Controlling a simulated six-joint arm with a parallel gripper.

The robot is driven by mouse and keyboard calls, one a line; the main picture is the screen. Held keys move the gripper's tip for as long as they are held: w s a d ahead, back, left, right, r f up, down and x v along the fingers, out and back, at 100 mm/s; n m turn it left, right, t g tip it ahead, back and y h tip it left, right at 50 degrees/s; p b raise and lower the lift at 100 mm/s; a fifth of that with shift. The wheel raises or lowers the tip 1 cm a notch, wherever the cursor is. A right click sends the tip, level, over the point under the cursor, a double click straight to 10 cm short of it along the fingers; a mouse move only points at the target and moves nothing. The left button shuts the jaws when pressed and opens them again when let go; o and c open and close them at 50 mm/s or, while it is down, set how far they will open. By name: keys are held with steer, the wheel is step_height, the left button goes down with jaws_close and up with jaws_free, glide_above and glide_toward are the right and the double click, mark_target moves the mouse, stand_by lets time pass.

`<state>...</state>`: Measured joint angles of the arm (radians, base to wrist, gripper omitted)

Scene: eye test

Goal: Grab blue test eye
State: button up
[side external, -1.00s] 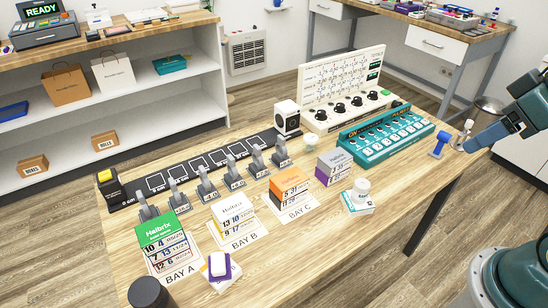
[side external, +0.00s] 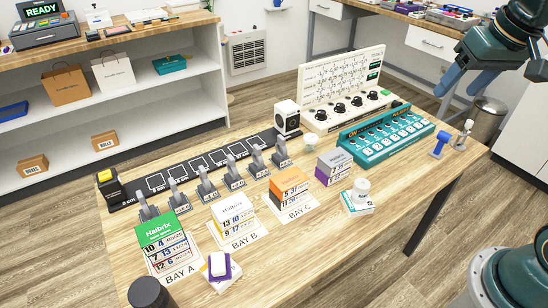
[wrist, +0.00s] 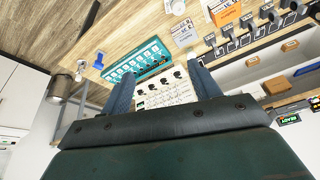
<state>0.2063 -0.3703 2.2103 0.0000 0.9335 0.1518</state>
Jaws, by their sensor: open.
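A small blue upright piece with a wider foot (side external: 440,143) stands near the right end of the table. It is the only blue piece there that could be the test eye; I cannot make out an eye on it. It also shows in the wrist view (wrist: 98,61), left of my fingers. My gripper (side external: 456,92) is open and empty, raised well above the table's right end. In the wrist view its two fingers (wrist: 161,70) are spread apart, with nothing between them.
A small pale piece (side external: 463,136) stands right of the blue one, near the table edge. A teal switch box (side external: 386,136) and a white panel with knobs (side external: 340,85) are to the left. Boxes and levers fill the table farther left. A bin (side external: 487,120) stands on the floor behind.

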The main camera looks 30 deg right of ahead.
steer(key=w+d+f+m+g, duration=0.1)
steer(key=w+d+f+m, duration=0.2)
steer(key=w+d, duration=0.4)
steer(key=w+d+f+m+g, duration=0.1)
steer(key=w+d+f+m, duration=0.2)
steer(key=d, duration=0.6)
steer(key=d+f+m+g, duration=0.1)
steer(key=d+f+m, duration=0.2)
steer(key=d+f, duration=0.4)
steer(key=w+d+f+m+g, duration=0.1)
steer(key=d+f+m, duration=0.2)
steer(key=d+f, duration=0.4)
steer(key=d, duration=0.5)
steer(key=shift+y, duration=0.4)
glide_above(441, 144)
steer(key=d, duration=0.1)
steer(key=shift+w+f, duration=0.15)
steer(key=shift+f, duration=2)
steer(key=shift+w+f, duration=0.1)
steer(key=shift+f, duration=2)
